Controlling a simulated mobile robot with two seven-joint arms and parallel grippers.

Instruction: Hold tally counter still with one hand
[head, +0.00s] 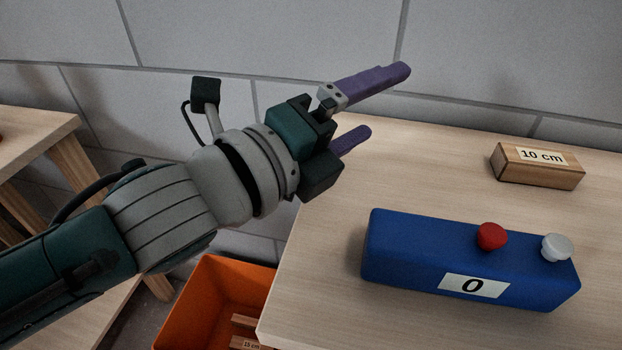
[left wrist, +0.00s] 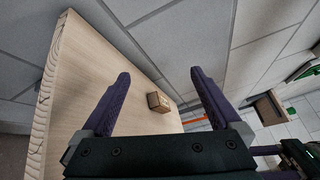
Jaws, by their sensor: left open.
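The tally counter (head: 420,262) is a blue box with a red button (head: 491,237) and a pale grey button (head: 556,247) on top. Its front label reads 0. It stands on the wooden table near the front edge in the head view. My left gripper (head: 390,102) is open and empty, with purple fingers, above the table's left rear part. It is up and to the left of the counter, apart from it. In the left wrist view my left gripper (left wrist: 160,80) shows its two fingers spread with nothing between them.
A wooden block labelled 10 cm (head: 538,166) lies behind the counter; a block also shows in the left wrist view (left wrist: 158,102). An orange bin (head: 200,305) with battens stands below the table's left edge. Another table (head: 35,135) is at far left. A grey wall is behind.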

